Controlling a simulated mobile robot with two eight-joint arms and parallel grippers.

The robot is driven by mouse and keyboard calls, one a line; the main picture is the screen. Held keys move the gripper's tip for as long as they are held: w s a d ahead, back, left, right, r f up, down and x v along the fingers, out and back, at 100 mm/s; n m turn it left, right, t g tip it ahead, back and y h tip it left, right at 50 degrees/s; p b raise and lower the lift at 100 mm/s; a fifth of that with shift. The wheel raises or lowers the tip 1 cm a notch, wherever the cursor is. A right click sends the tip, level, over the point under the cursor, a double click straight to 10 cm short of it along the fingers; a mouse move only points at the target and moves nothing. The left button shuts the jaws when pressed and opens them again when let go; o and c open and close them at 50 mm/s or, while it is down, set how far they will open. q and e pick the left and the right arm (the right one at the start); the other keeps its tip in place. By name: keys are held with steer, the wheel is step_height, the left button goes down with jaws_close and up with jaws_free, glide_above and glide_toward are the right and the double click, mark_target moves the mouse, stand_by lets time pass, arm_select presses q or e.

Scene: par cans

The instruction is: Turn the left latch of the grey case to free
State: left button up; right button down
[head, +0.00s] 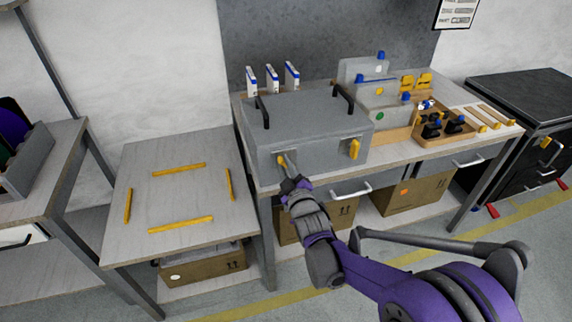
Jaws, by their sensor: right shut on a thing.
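The grey case (318,150) stands shut on the workbench, with two dark handles on its top. Its left latch (281,160) is a small yellow part on the front face, partly hidden by my right gripper. The right latch (354,149) is yellow and stands roughly upright, clear of the gripper. My right gripper (290,169) reaches up from below and is shut on the left latch. The latch's exact angle is hard to tell. My left gripper is not in view.
A side table (195,200) at left carries only yellow strips marking a rectangle. Behind the case stand several white-and-blue boxes (271,79). Grey bins and a wooden tray (449,137) fill the bench's right. Cardboard boxes (412,194) sit below.

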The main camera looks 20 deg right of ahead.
steer(key=shift+a+f+n+b, duration=0.1)
steer(key=shift+f+n, duration=0.1)
steer(key=shift+n, duration=1.3)
steer(key=shift+a+f+n+b, duration=0.1)
steer(key=shift+f+n, duration=0.05)
steer(key=shift+n, duration=1.35)
steer(key=shift+a+f+n+b, duration=0.1)
steer(key=shift+f+n, duration=0.1)
steer(key=shift+n, duration=1.3)
steer(key=c, duration=0.8)
jaws_free()
steer(key=s, duration=1.1)
steer(key=shift+d, duration=0.25)
